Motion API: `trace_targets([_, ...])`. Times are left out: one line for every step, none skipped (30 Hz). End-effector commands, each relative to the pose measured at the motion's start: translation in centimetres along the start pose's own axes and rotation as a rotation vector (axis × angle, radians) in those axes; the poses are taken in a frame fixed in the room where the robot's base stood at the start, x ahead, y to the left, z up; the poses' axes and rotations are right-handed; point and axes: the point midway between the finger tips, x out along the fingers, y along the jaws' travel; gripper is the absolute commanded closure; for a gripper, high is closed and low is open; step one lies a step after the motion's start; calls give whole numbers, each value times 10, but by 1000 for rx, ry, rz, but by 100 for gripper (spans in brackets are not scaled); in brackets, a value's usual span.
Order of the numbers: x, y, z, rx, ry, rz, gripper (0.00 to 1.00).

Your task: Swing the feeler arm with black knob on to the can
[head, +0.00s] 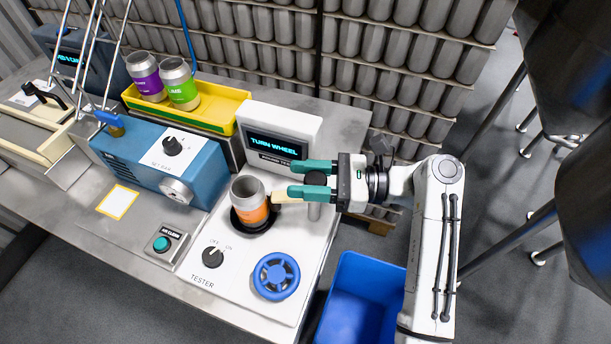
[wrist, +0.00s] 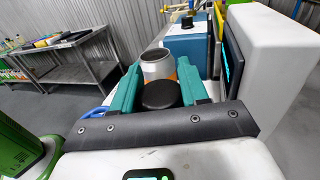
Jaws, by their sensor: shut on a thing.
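The open-topped can with an orange label (head: 250,200) stands upright on a black round seat on the white tester. It also shows behind the knob in the wrist view (wrist: 158,68). The black knob (head: 316,178) sits between the teal fingers of my gripper (head: 298,178), which is shut on it. In the wrist view the knob (wrist: 160,96) is seen end on between both fingers. The feeler arm is mostly hidden by my gripper. Its pale tan tip (head: 284,198) reaches the can's right side and appears to touch it. A grey post (head: 314,211) stands below the knob.
The tester's display (head: 277,146) reads "TURN WHEEL". A blue handwheel (head: 276,276) and an OFF/ON dial (head: 212,257) are in front of the can. A blue machine (head: 150,160) and a yellow tray (head: 215,112) with two cans stand left. A blue bin (head: 347,300) is at lower right.

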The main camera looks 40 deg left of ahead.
Motion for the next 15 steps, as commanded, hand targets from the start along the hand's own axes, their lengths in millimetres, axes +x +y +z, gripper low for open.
trace_targets([0, 1, -2, 3, 2, 2, 55])
trace_targets([0, 1, -2, 3, 2, 2, 52])
trace_targets([0, 1, -2, 3, 2, 1, 48])
trace_targets([0, 1, -2, 3, 2, 1, 46])
trace_targets([0, 0, -1, 3, 2, 1, 43])
trace_targets([0, 0, -1, 3, 2, 1, 39])
trace_targets([0, 0, -1, 2, 2, 1, 36])
trace_targets([0, 0, -1, 2, 2, 1, 33])
trace_targets([0, 0, -1, 2, 1, 0, 32])
trace_targets([0, 0, -1, 2, 1, 0, 32])
trace_targets([0, 0, -1, 2, 1, 0, 32])
trace_targets([0, 0, -1, 2, 1, 0, 32])
trace_targets([0, 0, -1, 2, 1, 0, 32])
trace_targets([0, 0, -1, 2, 1, 0, 32])
trace_targets([0, 0, -1, 1, 1, 0, 32])
